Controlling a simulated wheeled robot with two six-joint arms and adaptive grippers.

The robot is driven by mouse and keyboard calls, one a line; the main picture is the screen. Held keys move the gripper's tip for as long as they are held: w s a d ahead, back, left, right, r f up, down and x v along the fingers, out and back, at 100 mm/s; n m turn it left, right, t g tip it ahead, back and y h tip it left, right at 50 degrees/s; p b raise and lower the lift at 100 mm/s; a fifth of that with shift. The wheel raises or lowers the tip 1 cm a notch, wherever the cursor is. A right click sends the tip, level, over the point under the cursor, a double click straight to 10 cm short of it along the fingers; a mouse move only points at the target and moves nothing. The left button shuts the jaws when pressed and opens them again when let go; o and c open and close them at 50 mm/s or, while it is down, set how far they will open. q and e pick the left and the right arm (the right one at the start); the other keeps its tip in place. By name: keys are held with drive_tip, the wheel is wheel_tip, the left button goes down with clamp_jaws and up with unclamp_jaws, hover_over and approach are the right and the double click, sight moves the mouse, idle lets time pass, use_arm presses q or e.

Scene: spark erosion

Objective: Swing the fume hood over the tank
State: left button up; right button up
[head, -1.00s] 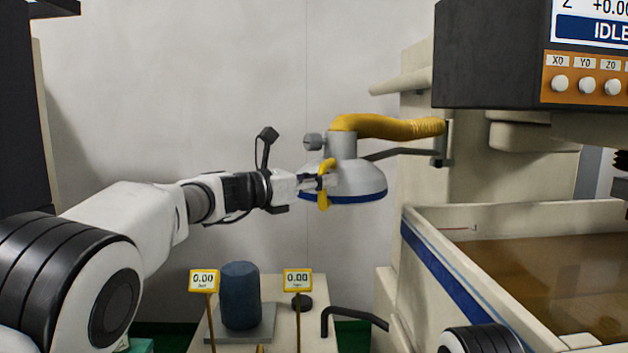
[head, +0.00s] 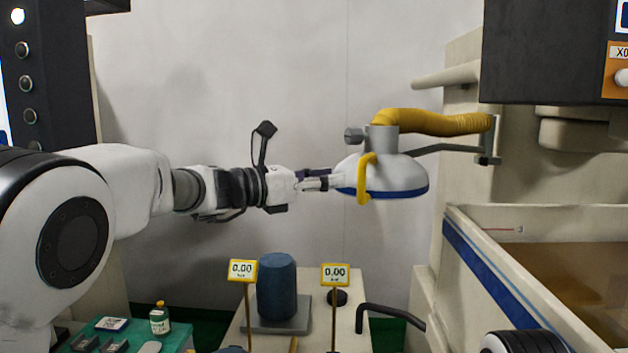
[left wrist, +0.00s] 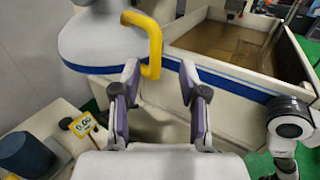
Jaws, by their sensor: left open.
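The fume hood (head: 405,178) is a grey dome with a blue rim, hanging from a bracket arm to the left of the tank, not above it. Its yellow handle (head: 366,180) is on the side facing my left gripper. My left gripper (head: 328,180) is open and empty, its fingertips a little left of the handle. In the left wrist view the handle (left wrist: 154,45) appears ahead, between the open fingers (left wrist: 160,74). The tank (head: 495,285), cream with a blue stripe and brown liquid, stands at the right. My right gripper is not in view.
A yellow hose (head: 440,122) runs from the hood to the machine column. Below, a pale bench (head: 315,315) carries a dark blue cylinder (head: 277,287) and two display signs (head: 243,271). A dark machine head (head: 550,55) overhangs the tank's left part.

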use_arm(q)
drive_tip(key=v, duration=0.3)
drive_tip(key=shift+s+a, duration=0.1)
drive_tip(key=shift+a, duration=0.15)
